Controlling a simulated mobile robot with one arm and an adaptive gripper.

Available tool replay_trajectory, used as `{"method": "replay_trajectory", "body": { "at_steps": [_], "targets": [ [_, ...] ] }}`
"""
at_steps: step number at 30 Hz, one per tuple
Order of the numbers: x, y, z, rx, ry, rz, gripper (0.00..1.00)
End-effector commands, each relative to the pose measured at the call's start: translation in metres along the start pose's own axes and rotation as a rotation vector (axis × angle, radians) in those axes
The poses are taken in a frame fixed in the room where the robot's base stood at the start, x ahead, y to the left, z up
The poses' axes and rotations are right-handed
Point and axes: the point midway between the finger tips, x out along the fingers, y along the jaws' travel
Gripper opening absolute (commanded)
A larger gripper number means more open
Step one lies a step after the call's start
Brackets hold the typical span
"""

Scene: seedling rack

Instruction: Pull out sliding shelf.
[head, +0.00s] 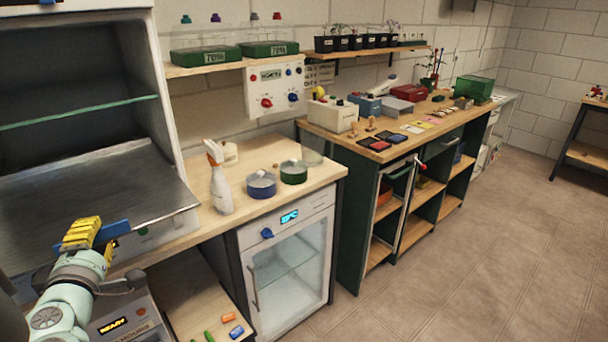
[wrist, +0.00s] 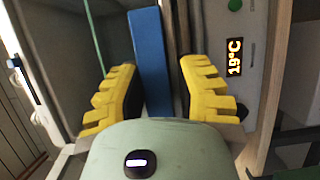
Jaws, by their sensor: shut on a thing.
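The sliding shelf (head: 110,185) is a flat grey metal sheet in the open cabinet at the left of the head view. Its front edge reaches out to the cabinet's front. A blue handle (head: 118,229) sits at that edge. My gripper (head: 82,233) has yellow ridged fingers and is shut on the blue handle. In the wrist view the blue handle (wrist: 151,60) runs as an upright bar between the two fingers (wrist: 158,85). The fingers partly hide the handle.
A green-edged glass shelf (head: 80,112) spans the cabinet above. A spray bottle (head: 219,180), a blue pot (head: 261,184) and a green pot (head: 293,172) stand on the counter to the right. A glass-door cooler (head: 287,268) is below. The floor (head: 460,265) at right is clear.

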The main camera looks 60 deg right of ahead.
Motion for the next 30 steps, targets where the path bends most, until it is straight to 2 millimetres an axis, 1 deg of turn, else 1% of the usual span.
{"method": "replay_trajectory", "body": {
  "at_steps": [1, 11, 12, 17, 18, 26, 30],
  "targets": [
    [0.000, 0.008, -0.001, 0.003, 0.003, 0.021, 0.00],
    [0.000, 0.008, -0.001, 0.003, 0.003, 0.020, 0.00],
    [0.000, 0.008, -0.001, 0.003, 0.003, 0.021, 0.38],
    [0.000, 0.006, -0.001, 0.002, 0.002, 0.016, 0.55],
    [0.000, 0.005, -0.001, 0.001, 0.002, 0.015, 0.56],
    [-0.002, 0.003, 0.000, -0.001, 0.001, 0.008, 0.56],
    [-0.010, 0.002, -0.001, -0.002, 0.004, 0.006, 0.56]
  ]
}}
